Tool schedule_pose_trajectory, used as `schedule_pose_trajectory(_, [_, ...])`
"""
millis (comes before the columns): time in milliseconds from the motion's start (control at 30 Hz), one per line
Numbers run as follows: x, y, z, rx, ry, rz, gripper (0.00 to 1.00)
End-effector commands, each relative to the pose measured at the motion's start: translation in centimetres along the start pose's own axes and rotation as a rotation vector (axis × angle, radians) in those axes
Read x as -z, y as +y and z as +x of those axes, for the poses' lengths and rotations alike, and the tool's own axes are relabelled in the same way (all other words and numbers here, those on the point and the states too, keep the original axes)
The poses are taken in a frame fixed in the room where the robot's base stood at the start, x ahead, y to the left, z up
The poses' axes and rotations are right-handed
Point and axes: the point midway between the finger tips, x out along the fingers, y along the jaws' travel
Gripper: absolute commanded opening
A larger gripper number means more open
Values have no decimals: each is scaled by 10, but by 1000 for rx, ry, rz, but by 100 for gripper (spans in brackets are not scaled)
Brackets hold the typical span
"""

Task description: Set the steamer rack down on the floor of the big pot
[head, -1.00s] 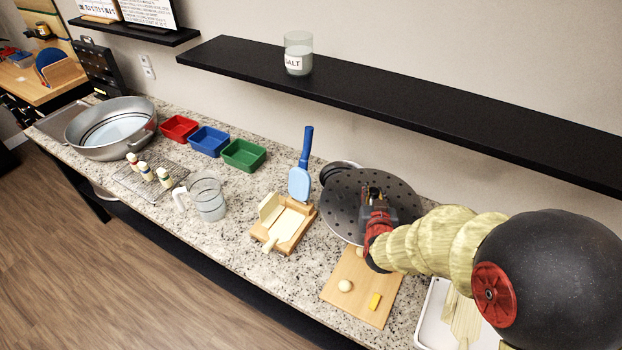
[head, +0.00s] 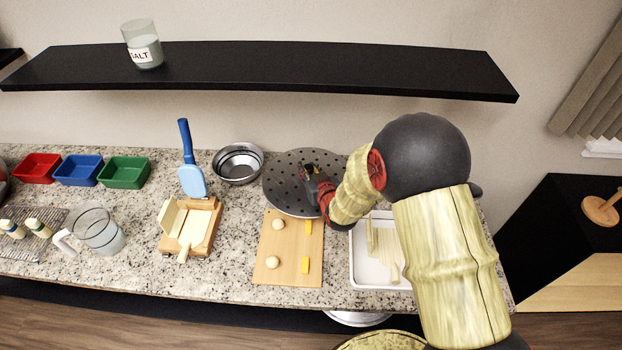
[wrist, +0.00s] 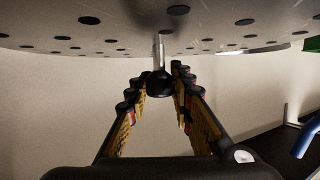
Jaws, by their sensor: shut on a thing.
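The steamer rack (head: 290,180) is a round grey plate full of holes, toward the back of the counter in the head view. My gripper (head: 309,172) is shut on the black knob (wrist: 159,82) of its short central post. The wrist view shows the knob between my fingertips (wrist: 158,85) and the plate's perforated face (wrist: 120,28) across the top. The rack looks roughly level; its height above the counter is hard to judge. Only a grey sliver, likely the big pot (head: 3,188), shows at the left edge of the head view; its inside is out of view.
A metal bowl (head: 238,163) stands left of the rack, a cutting board (head: 290,255) in front, a white tray (head: 365,278) to the right. Further left are a wooden press (head: 190,228), blue spatula (head: 190,165), glass jug (head: 98,230) and coloured bins (head: 123,172). A black shelf (head: 270,72) overhangs behind.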

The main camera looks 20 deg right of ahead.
Motion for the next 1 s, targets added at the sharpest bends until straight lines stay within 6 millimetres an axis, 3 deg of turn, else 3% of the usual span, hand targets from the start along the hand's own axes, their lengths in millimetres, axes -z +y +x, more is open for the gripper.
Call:
schedule_pose_trajectory(167, [-8, 8, 4, -2, 0, 1, 0])
schedule_pose_trajectory(400, [-37, 10, 16, 0, 2, 1, 0])
schedule_pose_trajectory(800, [-41, 10, 17, 0, 3, 0, 0])
schedule_pose_trajectory(833, [-41, 10, 17, 0, 0, 0, 24])
schedule_pose_trajectory(1000, [-41, 10, 16, 0, 0, 0, 33])
